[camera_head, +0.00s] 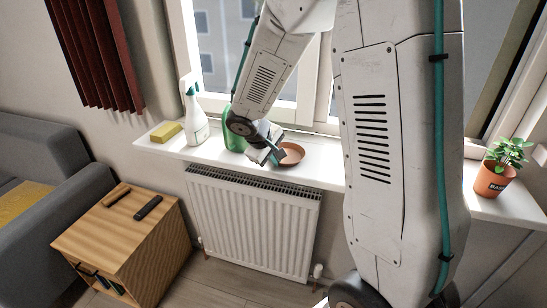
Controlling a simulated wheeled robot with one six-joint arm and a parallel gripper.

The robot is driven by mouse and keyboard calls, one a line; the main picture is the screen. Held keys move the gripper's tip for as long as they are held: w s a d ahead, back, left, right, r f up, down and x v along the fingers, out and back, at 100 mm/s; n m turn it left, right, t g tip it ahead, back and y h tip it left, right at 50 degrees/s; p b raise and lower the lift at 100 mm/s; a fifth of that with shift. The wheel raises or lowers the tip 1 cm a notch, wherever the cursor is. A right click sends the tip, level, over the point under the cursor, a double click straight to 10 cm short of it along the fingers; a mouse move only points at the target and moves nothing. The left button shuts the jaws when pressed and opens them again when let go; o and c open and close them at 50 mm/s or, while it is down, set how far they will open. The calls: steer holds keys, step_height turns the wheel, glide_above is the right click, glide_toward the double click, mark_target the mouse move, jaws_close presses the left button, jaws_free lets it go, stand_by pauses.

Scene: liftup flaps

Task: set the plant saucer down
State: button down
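The plant saucer (291,154), a shallow round terracotta dish, shows at the window sill, in the middle of the view. My gripper (277,153) is at its left rim, pointing down and to the right. Its fingertips overlap the rim in the picture, and the left edge of the saucer is partly hidden by them. I cannot tell whether the fingers are closed on the rim, or whether the saucer rests on the sill or is just above it.
On the white sill (320,176) stand a yellow sponge (165,132), a white spray bottle (196,118) and a green object (236,138) partly behind my gripper. A potted plant (494,178) stands at the right. Below are a radiator (255,220) and a wooden side table (118,225).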

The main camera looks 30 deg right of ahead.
steer(key=shift+f, duration=0.1)
steer(key=c, duration=1.9)
jaws_free()
steer(key=shift+c, duration=0.2)
steer(key=v, duration=1.2)
steer(key=s+a+r+m+y, duration=0.1)
steer(key=s+a+r+y, duration=0.1)
steer(key=s, duration=0.6)
steer(key=s+a+r+m+y, duration=0.1)
steer(key=s+a+r+y, duration=0.1)
steer(key=s, duration=0.7)
steer(key=s+a+r+m+y, duration=0.1)
steer(key=s+a+r, duration=0.1)
steer(key=s, duration=0.7)
steer(key=shift+s+a+y, duration=0.25)
steer(key=shift+a+y, duration=0.15)
steer(key=shift+a, duration=0.05)
